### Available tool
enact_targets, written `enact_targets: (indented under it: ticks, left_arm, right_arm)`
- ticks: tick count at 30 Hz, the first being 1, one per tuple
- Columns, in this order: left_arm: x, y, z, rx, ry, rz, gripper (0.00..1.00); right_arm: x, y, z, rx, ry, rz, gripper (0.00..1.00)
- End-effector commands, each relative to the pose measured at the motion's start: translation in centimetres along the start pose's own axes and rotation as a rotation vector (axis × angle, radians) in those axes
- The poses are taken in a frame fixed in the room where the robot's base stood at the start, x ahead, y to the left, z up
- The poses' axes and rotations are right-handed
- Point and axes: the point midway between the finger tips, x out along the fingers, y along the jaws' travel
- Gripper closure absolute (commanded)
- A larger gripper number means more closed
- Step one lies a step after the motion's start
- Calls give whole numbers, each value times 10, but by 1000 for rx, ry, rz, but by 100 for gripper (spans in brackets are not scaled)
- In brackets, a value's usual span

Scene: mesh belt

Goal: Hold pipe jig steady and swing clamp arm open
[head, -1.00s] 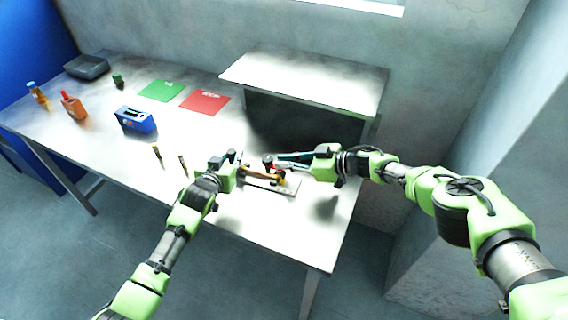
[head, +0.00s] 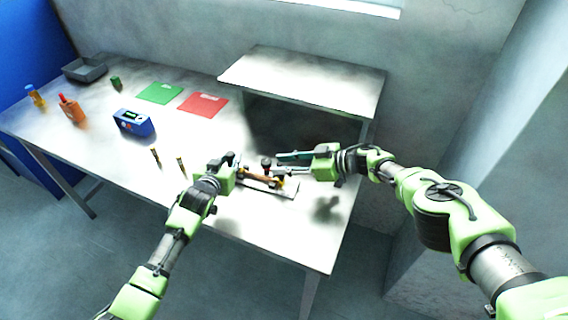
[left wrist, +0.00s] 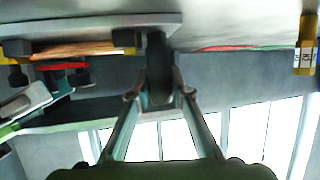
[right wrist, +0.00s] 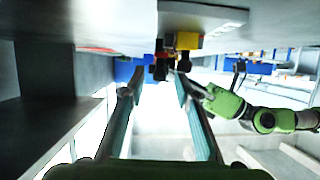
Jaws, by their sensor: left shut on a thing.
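The pipe jig has a flat pale plate (head: 290,191) at the front right of the table, with a copper-coloured pipe (head: 256,176) along it. A dark clamp part (head: 266,162) stands up at its right end. My left gripper (head: 232,164) is at the jig's left end; in the left wrist view its fingers (left wrist: 158,88) are closed on a dark block of the jig. My right gripper (head: 279,161) is just right of the clamp. In the right wrist view its fingers (right wrist: 156,88) are apart, with the dark clamp part (right wrist: 160,66) beyond them; contact is not visible.
A raised shelf (head: 305,80) stands behind the right gripper. A blue device (head: 133,123), two thin brass-coloured pieces (head: 181,165), a red mat (head: 203,103) and a green mat (head: 160,93) lie to the left. Bottles (head: 71,107) and a grey tray (head: 85,70) are farther left.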

Motion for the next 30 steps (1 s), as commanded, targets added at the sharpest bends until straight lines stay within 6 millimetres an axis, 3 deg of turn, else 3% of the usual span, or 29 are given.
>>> enact_targets:
  ticks: [10, 16, 20, 30]
  left_arm:
    - [0, -2, 0, -1, -1, -2, 100]
    - [0, -2, 0, -1, 0, -2, 100]
    - [0, -2, 0, -1, 0, -2, 100]
    - [0, -2, 0, 0, 0, -2, 100]
  right_arm:
    - [-2, 1, 1, 1, -2, 2, 71]
    - [-13, 2, 3, 3, -3, 2, 71]
    - [-26, 1, 1, 1, -1, 2, 71]
    - [-86, 2, 1, 1, -1, 5, 71]
